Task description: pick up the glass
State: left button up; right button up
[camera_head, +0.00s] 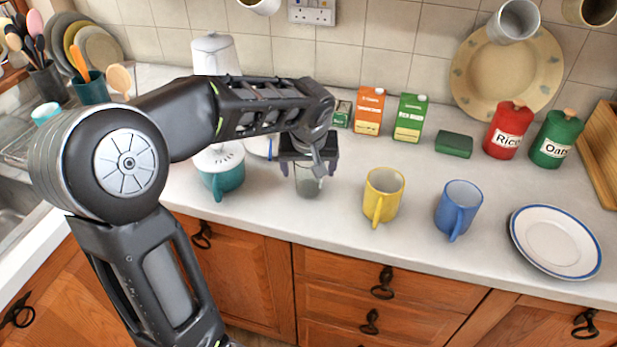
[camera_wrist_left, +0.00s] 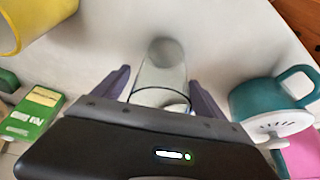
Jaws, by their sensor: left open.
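The glass (camera_head: 308,182) is a clear tumbler standing on the worktop, with its upper part hidden by my gripper in the head view. My left gripper (camera_head: 308,170) is above and around it, with one purple finger on each side. In the left wrist view the glass (camera_wrist_left: 162,88) shows between the two open fingers of the gripper (camera_wrist_left: 160,88). A gap shows between each finger and the glass there. My right gripper is in neither view.
A teal lidded pot (camera_head: 222,172) stands close to the left of the glass. A yellow mug (camera_head: 383,192) and blue mug (camera_head: 459,207) stand to its right. Green and orange cartons (camera_head: 369,110) are behind. The worktop between glass and yellow mug is clear.

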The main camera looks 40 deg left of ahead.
pick_arm(q)
jog(key=shift+c, duration=0.4)
jog(key=c, duration=1.6)
jog(key=shift+r, duration=0.15)
notch_tip(320, 180, up, 10)
jog(key=shift+f, duration=0.1)
dwell(0.4)
